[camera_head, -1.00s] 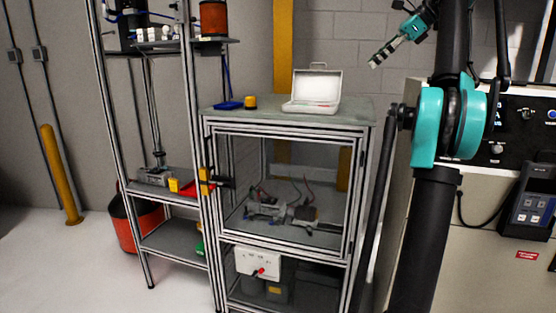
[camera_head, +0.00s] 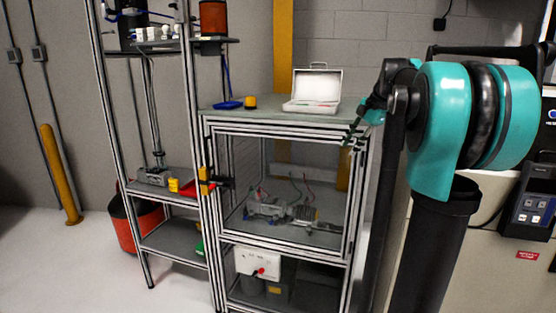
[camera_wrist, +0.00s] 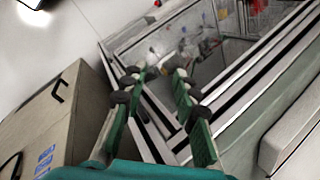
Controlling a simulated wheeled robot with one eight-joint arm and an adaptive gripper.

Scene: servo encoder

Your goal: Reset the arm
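My gripper (camera_head: 352,132) hangs low at the right front corner of the framed cabinet (camera_head: 281,131) in the head view, small and partly dark against the frame. In the wrist view, the two green fingers with dark pads of my gripper (camera_wrist: 160,72) stand apart with a clear gap and nothing between them. They point along the cabinet's edge. My arm, with its large teal joint, fills the right of the head view and hides part of what lies behind it.
An open white case (camera_head: 313,92), a blue item (camera_head: 228,105) and a yellow item (camera_head: 250,101) sit on the cabinet top. A shelf rack (camera_head: 165,190) stands left. A beige equipment cabinet (camera_head: 500,265) is close on the right.

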